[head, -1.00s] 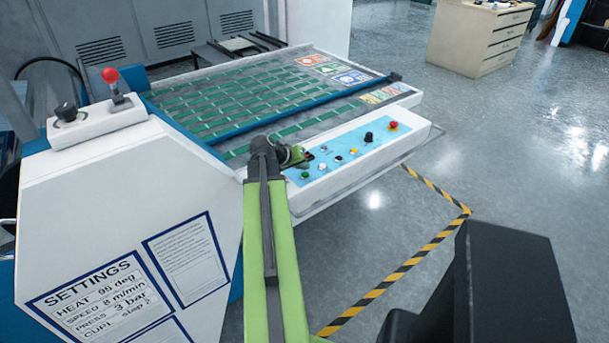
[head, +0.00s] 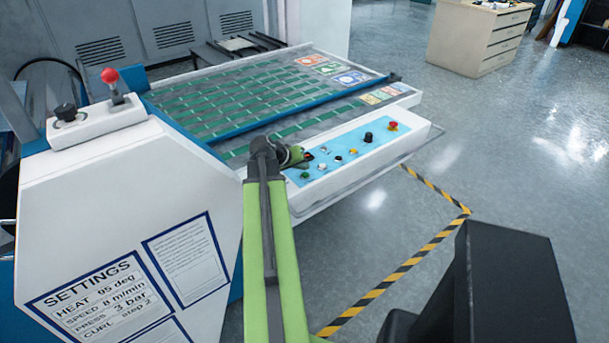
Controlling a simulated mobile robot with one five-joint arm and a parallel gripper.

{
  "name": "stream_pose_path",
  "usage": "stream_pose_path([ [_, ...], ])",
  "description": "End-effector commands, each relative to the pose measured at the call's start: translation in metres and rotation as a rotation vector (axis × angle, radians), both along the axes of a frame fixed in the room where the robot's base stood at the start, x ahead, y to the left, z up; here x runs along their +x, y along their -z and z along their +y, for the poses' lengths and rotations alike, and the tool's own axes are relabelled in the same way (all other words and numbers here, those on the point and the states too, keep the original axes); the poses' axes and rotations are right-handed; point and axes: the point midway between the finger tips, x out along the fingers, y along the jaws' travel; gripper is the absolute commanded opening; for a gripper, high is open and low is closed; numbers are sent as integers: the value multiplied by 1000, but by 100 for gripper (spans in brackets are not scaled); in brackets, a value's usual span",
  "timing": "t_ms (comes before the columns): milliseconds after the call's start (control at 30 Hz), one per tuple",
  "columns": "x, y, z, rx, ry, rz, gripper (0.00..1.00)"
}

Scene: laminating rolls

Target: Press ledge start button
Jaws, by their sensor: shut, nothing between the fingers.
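The ledge (head: 345,175) is a white shelf along the front of the machine, with a light blue control panel on top. A green button (head: 304,175) sits at the panel's near left end. My gripper (head: 308,157) is shut and empty over the panel's left end, just beyond the green button in the picture. It appears apart from that button; whether it touches the panel or another control cannot be told. My wrist and gripper hide the panel's far left corner.
More controls run rightward: small buttons (head: 338,158), a black knob (head: 369,137) and a red emergency stop (head: 393,126). A green-patterned bed (head: 240,105) lies behind. A red-balled lever (head: 110,76) stands at left. Floor right of the ledge is clear inside yellow-black tape (head: 400,270).

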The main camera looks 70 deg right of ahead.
Motion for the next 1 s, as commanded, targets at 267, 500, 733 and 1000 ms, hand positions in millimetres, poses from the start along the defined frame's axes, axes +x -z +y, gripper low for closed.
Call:
stream_pose_path([
  [267, 0, 0, 0, 0, 0, 0, 0],
  [500, -1, 9, 0, 0, 0, 0, 0],
  [733, -1, 8, 0, 0, -1, 1, 0],
  [1000, -1, 10, 0, -1, -1, 0, 0],
])
